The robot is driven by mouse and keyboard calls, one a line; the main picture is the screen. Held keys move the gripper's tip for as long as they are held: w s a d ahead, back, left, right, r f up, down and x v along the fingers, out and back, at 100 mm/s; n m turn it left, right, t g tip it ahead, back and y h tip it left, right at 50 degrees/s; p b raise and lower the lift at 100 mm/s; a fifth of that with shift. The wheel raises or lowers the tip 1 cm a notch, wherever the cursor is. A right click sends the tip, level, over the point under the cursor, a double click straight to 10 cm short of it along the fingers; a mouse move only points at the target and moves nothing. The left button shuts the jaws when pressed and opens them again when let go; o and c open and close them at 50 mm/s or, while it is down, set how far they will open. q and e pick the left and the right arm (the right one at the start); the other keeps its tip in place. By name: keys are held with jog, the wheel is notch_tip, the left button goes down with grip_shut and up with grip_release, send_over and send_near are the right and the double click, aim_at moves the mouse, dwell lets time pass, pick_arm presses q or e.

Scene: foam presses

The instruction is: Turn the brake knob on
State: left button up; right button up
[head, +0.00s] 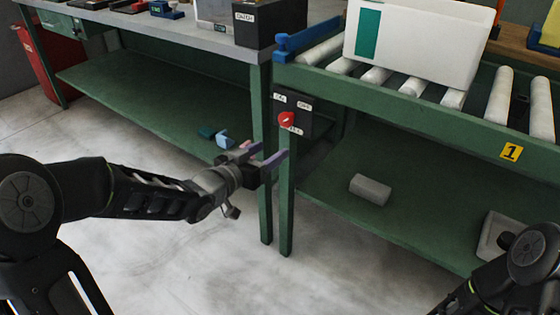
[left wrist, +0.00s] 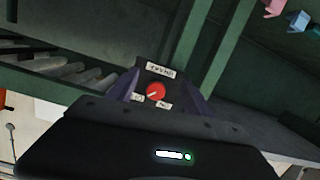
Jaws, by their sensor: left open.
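The brake knob (head: 286,120) is a round red dial with a white mark, on a dark panel (head: 315,122) with white labels at the left end of the green roller conveyor. In the left wrist view the red knob (left wrist: 155,92) sits near the middle, between the two purple-grey fingers. My left gripper (head: 264,157) is open and empty, with its fingers spread below and left of the knob in the head view. I cannot tell how near the fingertips are to the panel. Of my right arm only a part shows at the lower right; its gripper is out of view.
A white box (head: 420,45) with a green patch stands on the conveyor rollers. A blue stop (head: 307,38) sits at the conveyor's left end. The green workbench (head: 160,40) stands to the left. A grey block (head: 370,189) lies on the lower shelf. The floor in front is clear.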

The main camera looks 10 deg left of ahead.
aim_at(284, 122)
pick_arm(q)
jog(key=shift+m+t+h, duration=0.6)
jog(key=shift+m+t, duration=0.1)
jog(key=shift+m, duration=0.2)
jog(key=r+b, duration=0.1)
jog(key=r, duration=0.1)
jog(key=a+r+b, duration=0.1)
jog(key=shift+s+a+r+b, duration=0.2)
jog(key=shift+r+b, duration=0.15)
jog(key=shift+r, duration=0.05)
pick_arm(e)
jog(key=f, duration=0.5)
jog(key=shift+w+d, duration=0.1)
jog(key=shift+w, duration=0.15)
pick_arm(q)
jog(key=shift+w, duration=0.1)
pick_arm(e)
jog(key=shift+f, duration=0.1)
pick_arm(q)
jog(key=b+x, duration=0.2)
jog(key=x, duration=0.5)
jog(key=shift+w+f, duration=0.1)
jog(key=shift+w, duration=0.25)
pick_arm(e)
notch_tip(284, 122, down, 2)
jog(key=shift+w, duration=0.15)
pick_arm(q)
jog(key=shift+c, duration=0.5)
grip_shut()
